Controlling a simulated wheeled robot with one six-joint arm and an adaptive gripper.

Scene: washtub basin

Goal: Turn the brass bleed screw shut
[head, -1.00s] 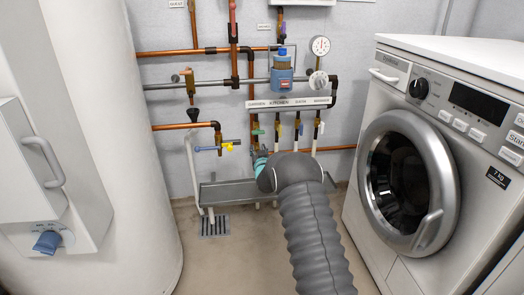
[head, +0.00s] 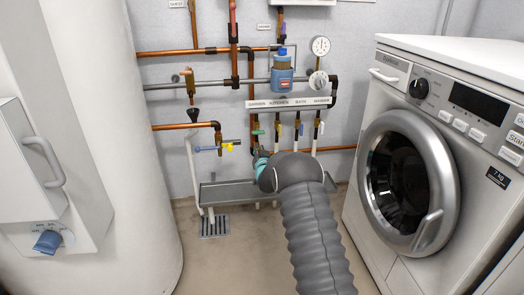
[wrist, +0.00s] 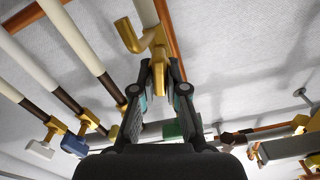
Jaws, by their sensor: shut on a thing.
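In the wrist view, the two dark fingertips of my gripper (wrist: 159,72) are closed on a small brass piece below a brass fitting (wrist: 158,40) with a bent spout (wrist: 127,35). I take the gripped piece to be the bleed screw; the fingertips partly cover it, so how far it is turned cannot be told. In the head view, my gripper (head: 259,165) is at the lower end of the leftmost pipe under the labelled strip, mostly hidden by my grey arm. The screw cannot be made out there.
Several lever valves hang under the white label strip (head: 289,103); the green lever (head: 257,132) is above my gripper. A grey trough (head: 228,192) lies below. The washing machine (head: 440,160) stands right, with bare floor in front.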

